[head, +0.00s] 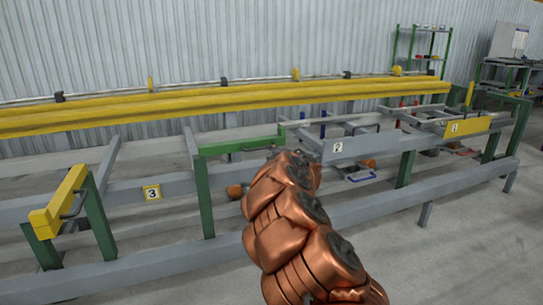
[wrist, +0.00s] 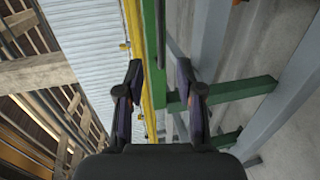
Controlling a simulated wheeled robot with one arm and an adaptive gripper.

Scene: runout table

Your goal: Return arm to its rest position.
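My copper-coloured arm (head: 300,225) reaches up and forward from the lower right of the head view, in front of the runout table (head: 350,208). The arm's own links hide my gripper in that view. In the wrist view my gripper (wrist: 160,75) shows two dark fingers spread apart with nothing held between them. Beyond the gap between the fingers run a green bar and a yellow rail (wrist: 146,60) of the table. I cannot tell how far the fingers are from them.
A long yellow beam (head: 200,104) runs along the table's back. A green bar (head: 240,145) lies just left of my arm, with a "3" plate (head: 152,193) farther left and a "2" plate (head: 338,148) to the right. Shelving (head: 425,50) stands back right. Front floor is clear.

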